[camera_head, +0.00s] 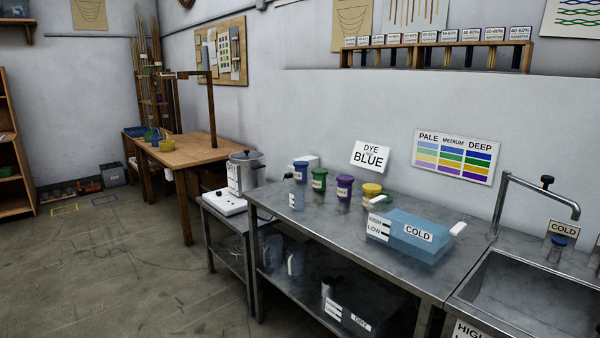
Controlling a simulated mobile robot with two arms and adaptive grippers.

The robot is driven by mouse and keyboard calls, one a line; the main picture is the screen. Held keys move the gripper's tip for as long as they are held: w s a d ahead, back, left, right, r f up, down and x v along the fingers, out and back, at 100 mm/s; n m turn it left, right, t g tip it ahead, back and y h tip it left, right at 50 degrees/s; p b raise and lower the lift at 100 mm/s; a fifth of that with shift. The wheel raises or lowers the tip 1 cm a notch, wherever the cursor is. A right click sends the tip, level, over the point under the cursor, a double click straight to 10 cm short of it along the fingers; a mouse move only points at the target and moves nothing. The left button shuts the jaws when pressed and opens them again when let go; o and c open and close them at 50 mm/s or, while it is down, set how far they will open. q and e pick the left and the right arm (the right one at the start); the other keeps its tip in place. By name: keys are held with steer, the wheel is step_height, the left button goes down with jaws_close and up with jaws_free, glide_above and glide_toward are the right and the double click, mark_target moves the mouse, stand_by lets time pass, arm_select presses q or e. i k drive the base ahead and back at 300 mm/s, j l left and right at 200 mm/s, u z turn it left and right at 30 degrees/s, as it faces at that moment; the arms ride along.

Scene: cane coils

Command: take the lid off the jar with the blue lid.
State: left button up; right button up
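The jar with the blue lid (300,172) stands upright at the left end of a row of small jars on the metal bench. Its lid appears to be on, and a pale label shows on its front. To its right stand a green jar (319,179), a purple jar (344,188) and a yellow-topped jar (371,191). Neither of my grippers is in view.
A sink (540,295) with a tall tap is at the right. A pot (245,168) stands left on a lower table. The floor at left is mostly clear.

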mark_target(301, 174)
steer(key=i+j+u, duration=0.6)
steer(key=i, duration=0.3)
steer(key=i+j+u, duration=0.15)
steer(key=i+u, duration=0.15)
steer(key=i, duration=0.15)
steer(key=i+u, duration=0.3)
steer(key=i, duration=0.2)
steer(key=i+z, duration=0.3)
steer(key=i, duration=0.15)
steer(key=i+j+z, duration=0.25)
steer(key=i, duration=0.15)
steer(key=i+j+z, duration=0.3)
steer(key=i+l, duration=0.05)
steer(key=i, duration=0.05)
